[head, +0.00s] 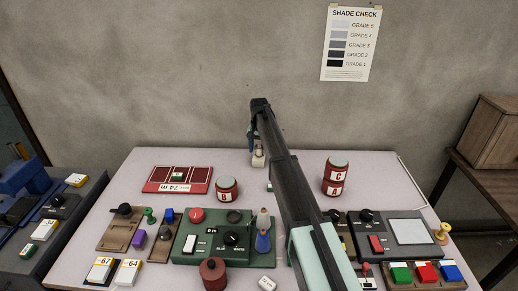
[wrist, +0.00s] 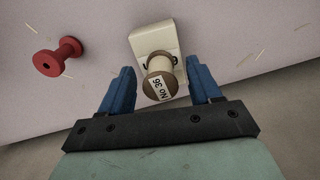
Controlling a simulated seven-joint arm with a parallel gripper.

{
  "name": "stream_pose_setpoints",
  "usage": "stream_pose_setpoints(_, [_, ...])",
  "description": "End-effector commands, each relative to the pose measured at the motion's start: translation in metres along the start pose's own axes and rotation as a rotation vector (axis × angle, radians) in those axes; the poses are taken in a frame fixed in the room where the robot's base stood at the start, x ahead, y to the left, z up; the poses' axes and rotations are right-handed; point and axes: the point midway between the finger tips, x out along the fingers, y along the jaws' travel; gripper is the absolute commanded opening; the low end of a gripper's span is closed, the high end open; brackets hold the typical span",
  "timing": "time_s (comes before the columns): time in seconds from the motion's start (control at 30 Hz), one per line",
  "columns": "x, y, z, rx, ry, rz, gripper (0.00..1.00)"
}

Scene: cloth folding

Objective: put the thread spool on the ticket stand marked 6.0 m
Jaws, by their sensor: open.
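A thread spool (wrist: 161,80) with brown ends, pale thread and a label reading No 36 shows in the wrist view. It is on or directly over a cream ticket stand (wrist: 152,38); I cannot tell if they touch. Dark characters on the stand are mostly hidden by the spool, so I cannot read its mark. My gripper (wrist: 160,69) is open, with one blue finger on each side of the spool and visible gaps. In the head view my gripper (head: 254,146) is at the table's back edge, above the cream stand (head: 258,161).
In the head view, a red tin marked B (head: 227,190) stands left of my arm and stacked red tins (head: 335,176) stand right. A green control panel (head: 222,240) and small items crowd the front.

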Motion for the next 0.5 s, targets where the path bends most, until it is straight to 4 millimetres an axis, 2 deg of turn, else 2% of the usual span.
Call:
stream_pose_setpoints(0.17, [-0.015,0.000,-0.001,0.000,0.001,-0.001,0.63])
stream_pose_setpoints(0.5, [-0.077,0.000,-0.001,0.000,0.002,-0.001,0.63])
